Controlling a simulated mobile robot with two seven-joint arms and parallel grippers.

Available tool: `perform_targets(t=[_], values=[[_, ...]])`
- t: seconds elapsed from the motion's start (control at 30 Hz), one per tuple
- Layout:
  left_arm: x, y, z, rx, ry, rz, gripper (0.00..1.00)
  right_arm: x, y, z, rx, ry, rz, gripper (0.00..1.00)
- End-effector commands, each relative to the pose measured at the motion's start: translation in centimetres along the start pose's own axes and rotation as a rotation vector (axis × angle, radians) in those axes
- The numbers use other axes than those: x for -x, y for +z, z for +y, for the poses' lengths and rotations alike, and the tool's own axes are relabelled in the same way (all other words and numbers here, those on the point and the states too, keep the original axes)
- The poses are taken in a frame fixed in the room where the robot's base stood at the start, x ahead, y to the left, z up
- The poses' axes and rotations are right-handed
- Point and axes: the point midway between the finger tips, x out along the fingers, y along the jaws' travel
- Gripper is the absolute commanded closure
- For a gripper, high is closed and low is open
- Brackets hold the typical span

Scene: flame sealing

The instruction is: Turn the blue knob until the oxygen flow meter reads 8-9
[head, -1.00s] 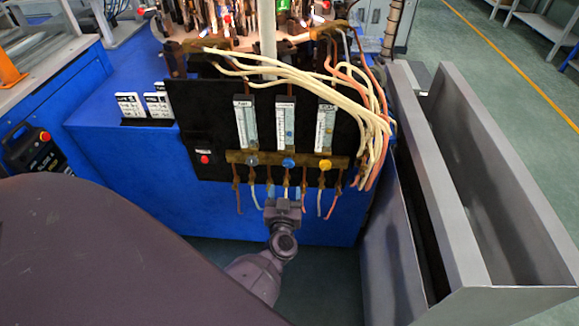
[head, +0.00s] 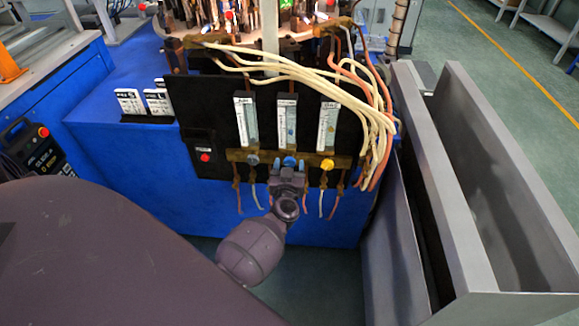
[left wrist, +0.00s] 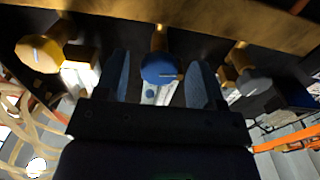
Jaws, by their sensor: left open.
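The blue knob (head: 289,161) is the middle one of three on a brass bar of the black panel. My left gripper (head: 289,168) is right at it, coming from below. In the left wrist view the blue knob (left wrist: 161,69) lies between the two open fingers (left wrist: 160,82), with a gap on both sides. The middle flow meter (head: 287,120) stands upright above the blue knob; its reading is too small to make out. My right gripper is not in view.
A yellow knob (head: 327,164) and a grey knob (head: 252,160) flank the blue one closely. Cream and orange hoses (head: 350,95) hang at the panel's right. A grey metal trough (head: 480,180) stands on the right. A red button (head: 205,156) is left on the panel.

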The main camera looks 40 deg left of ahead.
Motion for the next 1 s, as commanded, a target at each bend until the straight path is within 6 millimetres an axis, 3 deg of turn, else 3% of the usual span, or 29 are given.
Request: perform_targets(t=[0.03, 0.37, 0.67, 1.0], values=[[0.01, -0.01, 0.00, 0.000, 0.000, 0.000, 0.37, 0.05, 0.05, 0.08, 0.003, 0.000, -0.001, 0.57], [0.03, 0.00, 0.01, 0.000, 0.000, 0.000, 0.86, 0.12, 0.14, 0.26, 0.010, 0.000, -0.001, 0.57], [0.04, -0.07, 0.04, 0.043, 0.000, 0.001, 0.86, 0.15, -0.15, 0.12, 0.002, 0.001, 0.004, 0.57], [0.04, -0.13, 0.16, 0.272, 0.001, -0.001, 0.86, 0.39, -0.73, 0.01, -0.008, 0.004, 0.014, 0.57]])
